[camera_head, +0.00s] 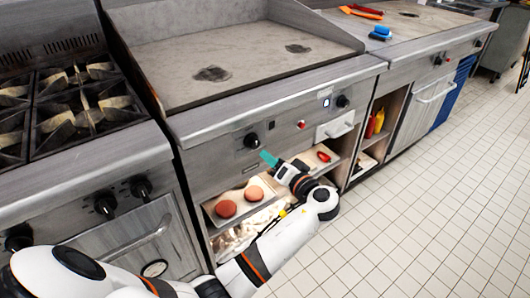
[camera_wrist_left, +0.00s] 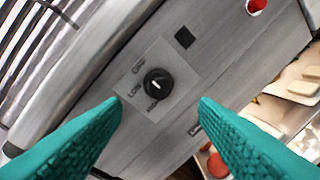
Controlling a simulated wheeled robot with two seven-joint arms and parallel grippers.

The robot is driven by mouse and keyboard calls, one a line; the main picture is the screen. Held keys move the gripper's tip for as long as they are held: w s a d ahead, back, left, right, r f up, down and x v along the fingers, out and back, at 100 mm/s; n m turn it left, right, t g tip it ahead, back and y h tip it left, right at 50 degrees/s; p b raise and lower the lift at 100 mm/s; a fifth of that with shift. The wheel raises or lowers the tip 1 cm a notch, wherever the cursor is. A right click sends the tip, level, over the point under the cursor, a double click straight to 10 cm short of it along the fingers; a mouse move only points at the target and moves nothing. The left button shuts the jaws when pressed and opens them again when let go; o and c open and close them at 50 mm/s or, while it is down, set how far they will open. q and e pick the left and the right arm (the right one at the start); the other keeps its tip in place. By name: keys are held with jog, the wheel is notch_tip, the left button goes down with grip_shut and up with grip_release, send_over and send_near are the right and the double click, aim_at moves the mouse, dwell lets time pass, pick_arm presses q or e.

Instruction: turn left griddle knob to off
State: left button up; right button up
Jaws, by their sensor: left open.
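The left griddle knob (camera_head: 252,140) is a black dial on the steel front panel below the griddle. In the left wrist view the knob (camera_wrist_left: 158,83) sits on a plate with OFF, LOW and a third label around its left side. It has a small white mark, but I cannot tell exactly which label it points at. My left gripper (camera_head: 268,158) is just in front of and below the knob. In the left wrist view its teal fingers (camera_wrist_left: 160,102) are open and apart, with the knob between and beyond them, seemingly untouched. My right gripper is not in view.
Another black knob (camera_head: 342,101) and a red button (camera_head: 301,125) are farther right on the panel. Below, a shelf holds round patties (camera_head: 226,208). A stove with burners (camera_head: 70,105) and its own knobs (camera_head: 106,204) stands left. The tiled floor at right is clear.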

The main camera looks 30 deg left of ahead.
pick_arm(q)
jog(key=v, duration=0.3)
jog(key=shift+s+d, duration=0.1)
jog(key=shift+d, duration=0.05)
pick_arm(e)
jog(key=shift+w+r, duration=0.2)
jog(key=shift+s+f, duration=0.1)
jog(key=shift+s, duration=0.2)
